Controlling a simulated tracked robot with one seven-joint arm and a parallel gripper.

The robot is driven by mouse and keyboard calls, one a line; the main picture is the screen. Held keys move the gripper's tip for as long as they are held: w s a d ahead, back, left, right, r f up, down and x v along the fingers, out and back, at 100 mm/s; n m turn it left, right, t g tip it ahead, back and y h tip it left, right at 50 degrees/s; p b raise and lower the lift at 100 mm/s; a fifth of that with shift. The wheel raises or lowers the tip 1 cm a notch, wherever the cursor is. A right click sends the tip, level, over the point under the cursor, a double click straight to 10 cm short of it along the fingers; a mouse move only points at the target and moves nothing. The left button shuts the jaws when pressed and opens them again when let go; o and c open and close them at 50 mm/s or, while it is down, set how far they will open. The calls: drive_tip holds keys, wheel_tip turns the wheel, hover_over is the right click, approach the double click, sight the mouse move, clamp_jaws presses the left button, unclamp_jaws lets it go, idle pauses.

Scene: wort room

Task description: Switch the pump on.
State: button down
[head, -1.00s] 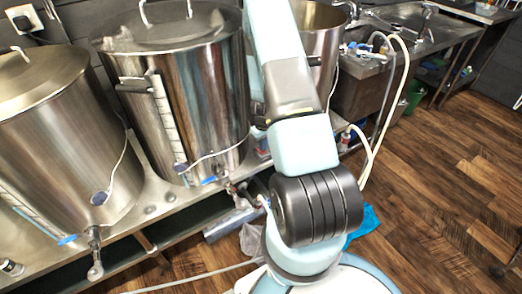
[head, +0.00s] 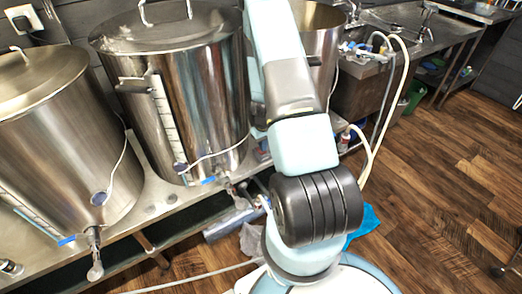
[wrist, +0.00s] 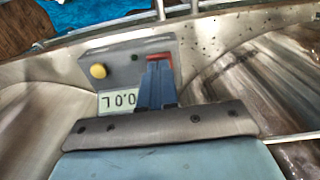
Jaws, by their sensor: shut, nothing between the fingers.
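In the wrist view a grey control box (wrist: 125,62) has a round yellow button (wrist: 98,71), a small dark dot, a red switch (wrist: 160,56) and a pale display (wrist: 118,101) reading 0.0 L upside down. My gripper (wrist: 158,66) is shut and empty. Its blue fingertips are in front of the red switch and overlap its lower edge in the picture. I cannot tell if they touch it. The switch's position is not clear. In the head view my gripper is out of sight, and a grey cylinder (head: 228,224), possibly the pump, lies below the middle kettle.
Large steel kettles (head: 195,90) (head: 60,140) stand on a metal bench (head: 158,203) along the wall. Pale hoses (head: 398,75) hang by a steel sink (head: 395,20) at the back. A blue cloth (head: 365,222) lies on the floor. The wooden floor (head: 440,170) at right is mostly clear.

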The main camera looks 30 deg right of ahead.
drive_tip(key=shift+f, duration=0.55)
drive_tip(key=shift+r, duration=3)
